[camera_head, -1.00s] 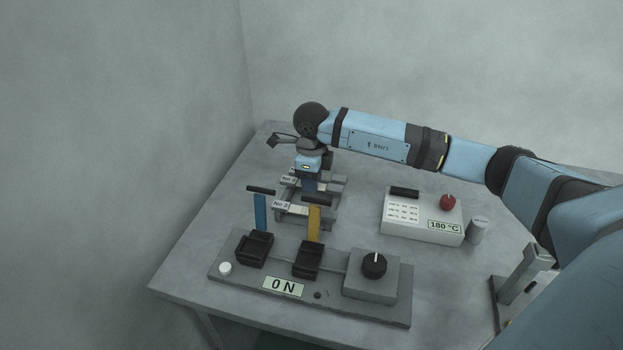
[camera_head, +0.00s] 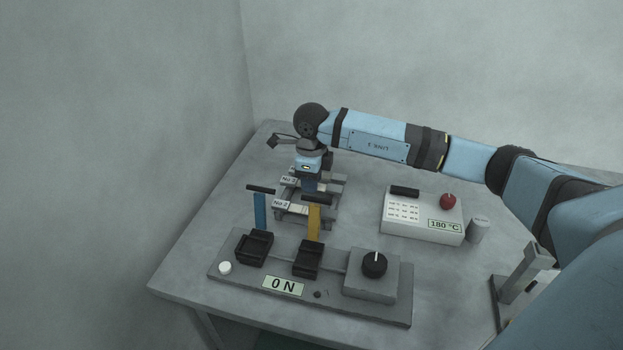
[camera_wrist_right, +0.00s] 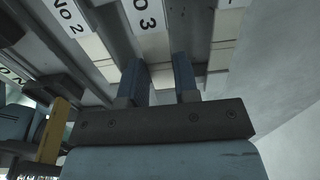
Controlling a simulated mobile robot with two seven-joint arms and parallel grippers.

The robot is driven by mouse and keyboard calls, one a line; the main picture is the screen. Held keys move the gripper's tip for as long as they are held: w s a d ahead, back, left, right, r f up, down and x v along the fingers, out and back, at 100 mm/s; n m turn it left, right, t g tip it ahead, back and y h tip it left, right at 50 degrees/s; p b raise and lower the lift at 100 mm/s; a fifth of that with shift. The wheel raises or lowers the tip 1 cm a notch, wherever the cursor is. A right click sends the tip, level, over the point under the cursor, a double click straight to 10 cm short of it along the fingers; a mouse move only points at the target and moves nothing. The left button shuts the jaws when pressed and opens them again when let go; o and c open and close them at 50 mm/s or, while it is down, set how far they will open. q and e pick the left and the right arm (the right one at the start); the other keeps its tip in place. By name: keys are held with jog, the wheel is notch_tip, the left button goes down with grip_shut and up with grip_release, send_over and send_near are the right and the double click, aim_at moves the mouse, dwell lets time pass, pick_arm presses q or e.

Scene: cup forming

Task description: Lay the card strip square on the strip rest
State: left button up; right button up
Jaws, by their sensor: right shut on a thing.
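The grey strip rest (camera_head: 308,224) stands at the back left of the table, with white labels; one reads No 2 (camera_head: 281,204) and one behind it appears to read No 3 (camera_head: 289,181). My right gripper (camera_head: 309,187) points down over it. In the right wrist view my right gripper (camera_wrist_right: 160,78) has its two fingers either side of a pale card strip (camera_wrist_right: 161,73), in line with the No 3 label (camera_wrist_right: 149,16). The fingers are shut on that strip. I cannot tell whether it touches the rest. My left gripper is not in view.

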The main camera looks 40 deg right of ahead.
jog(key=shift+f+b, duration=0.6)
jog(key=shift+f, duration=0.35)
dwell(0.3)
dwell(0.5)
jog(key=o, duration=1.5)
jog(key=shift+c, duration=0.2)
jog(key=shift+r, duration=0.1)
jog(key=shift+r+p, duration=0.7)
jog(key=shift+r, duration=0.2)
jog(key=shift+r+p, duration=1.05)
jog(key=shift+r, duration=0.75)
jog(key=shift+r+p, duration=0.65)
jog(key=shift+r, duration=0.55)
jog(key=shift+r, duration=0.1)
